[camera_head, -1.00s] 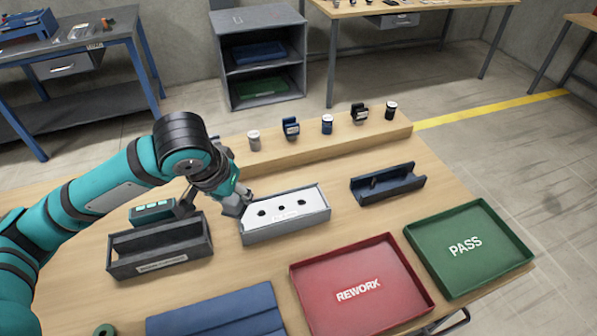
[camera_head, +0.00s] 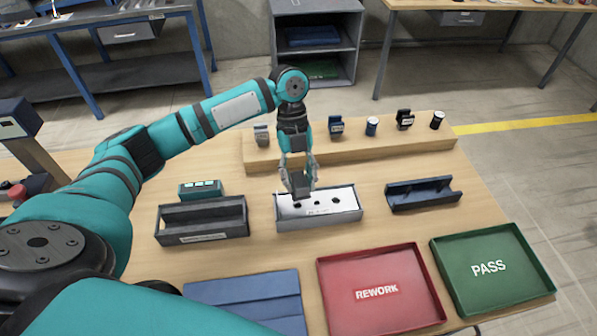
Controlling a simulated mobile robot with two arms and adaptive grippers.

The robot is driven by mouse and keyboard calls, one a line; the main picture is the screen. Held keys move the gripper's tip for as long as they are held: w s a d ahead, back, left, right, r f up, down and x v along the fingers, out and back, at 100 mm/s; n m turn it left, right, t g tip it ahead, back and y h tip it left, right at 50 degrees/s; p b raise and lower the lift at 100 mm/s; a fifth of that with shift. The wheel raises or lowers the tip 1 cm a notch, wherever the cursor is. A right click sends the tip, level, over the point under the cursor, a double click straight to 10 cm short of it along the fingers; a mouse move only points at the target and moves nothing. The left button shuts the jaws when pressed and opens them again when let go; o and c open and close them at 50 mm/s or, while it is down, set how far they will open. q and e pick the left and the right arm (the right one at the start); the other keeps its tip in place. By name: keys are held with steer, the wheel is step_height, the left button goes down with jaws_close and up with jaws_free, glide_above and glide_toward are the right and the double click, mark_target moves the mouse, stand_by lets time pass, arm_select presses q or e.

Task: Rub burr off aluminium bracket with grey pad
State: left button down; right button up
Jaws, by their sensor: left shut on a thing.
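The aluminium bracket (camera_head: 343,199) is a pale plate with dark holes, lying in a grey open-topped holder (camera_head: 322,220) in the middle of the table. My left gripper (camera_head: 299,183) points down over the bracket's left part. It is shut on a small dark grey block, which looks like the grey pad (camera_head: 301,187). The pad is at or just above the bracket's upper face; I cannot tell whether they touch. No burr can be made out at this size. My right gripper is not in view.
A dark open box (camera_head: 203,238) stands left of the holder, with a teal device (camera_head: 200,189) behind it. A dark blue channel (camera_head: 423,193) lies to the right. A red REWORK tray (camera_head: 376,322), green PASS tray (camera_head: 500,285) and blue mat (camera_head: 245,297) lie in front.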

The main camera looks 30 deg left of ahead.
arm_select(q)
steer(key=shift+a+m, duration=0.1)
steer(key=shift+m, duration=0.7)
steer(key=shift+s+a+r+p, duration=0.1)
steer(key=shift+a+r+p, duration=0.05)
steer(key=shift+p, duration=0.5)
steer(key=shift+f+b, duration=0.65)
steer(key=shift+f, duration=0.3)
steer(key=shift+f+b, duration=0.45)
steer(key=shift+f, duration=0.7)
steer(key=shift+n+p, duration=0.3)
steer(key=shift+p, duration=0.2)
